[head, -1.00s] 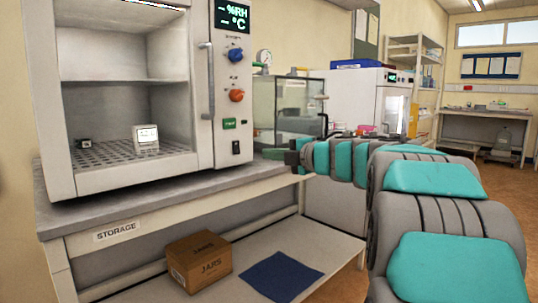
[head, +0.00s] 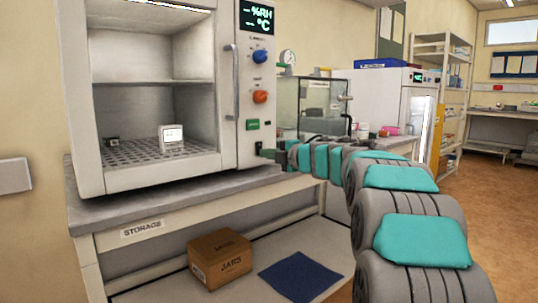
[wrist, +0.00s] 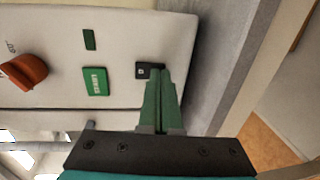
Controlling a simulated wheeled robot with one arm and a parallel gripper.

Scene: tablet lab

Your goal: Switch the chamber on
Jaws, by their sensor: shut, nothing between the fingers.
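The chamber (head: 150,185) stands on the bench with its interior open to view. Its display (head: 257,17) shows dashes before %RH and °C. Its panel has a blue knob (head: 259,56), an orange knob (head: 260,97) and a green button (head: 252,124). In the wrist view the green START button (wrist: 95,81) and the orange knob (wrist: 24,70) show, with a small black switch (wrist: 143,70) beside my fingertips. My gripper (wrist: 159,76) is shut and empty, its tips at the switch's edge; I cannot tell if they touch.
A small white device (head: 171,136) and a small black item (head: 111,142) sit on the chamber's perforated shelf. A glass tank (head: 311,105) stands behind my arm. A JARS box (head: 220,258) and a blue mat (head: 300,276) lie on the lower shelf.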

